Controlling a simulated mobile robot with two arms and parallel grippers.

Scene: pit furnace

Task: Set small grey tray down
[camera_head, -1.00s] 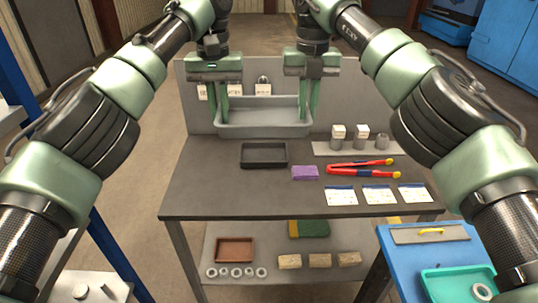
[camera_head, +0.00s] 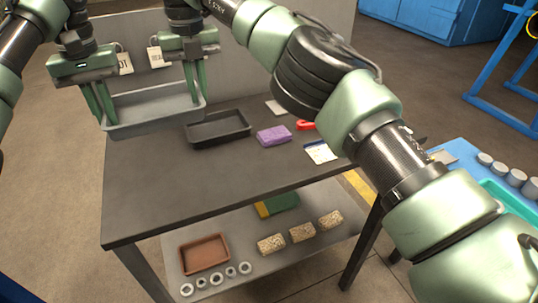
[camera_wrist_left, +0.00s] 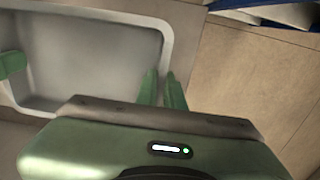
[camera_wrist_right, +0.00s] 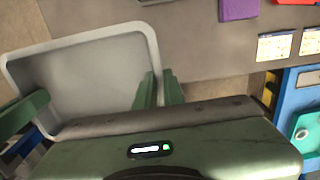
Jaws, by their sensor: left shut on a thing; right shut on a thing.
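The small grey tray (camera_head: 152,112) is held level between my two grippers at the back left of the workbench, appearing raised and partly past its left edge. My left gripper (camera_head: 104,112) is shut on the tray's left end. My right gripper (camera_head: 196,92) is shut on its right end. The tray is empty; its pale inside fills much of the left wrist view (camera_wrist_left: 95,60) and the right wrist view (camera_wrist_right: 90,80). The left gripper's fingertips (camera_wrist_left: 163,85) and the right gripper's fingertips (camera_wrist_right: 158,85) sit at its rim.
On the workbench (camera_head: 170,190) are a black tray (camera_head: 218,140), a purple block (camera_head: 273,135) and a white card (camera_head: 320,152). The bench's front left is clear. The lower shelf holds a brown tray (camera_head: 205,254), several rings and blocks. A blue table (camera_head: 462,152) stands at right.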

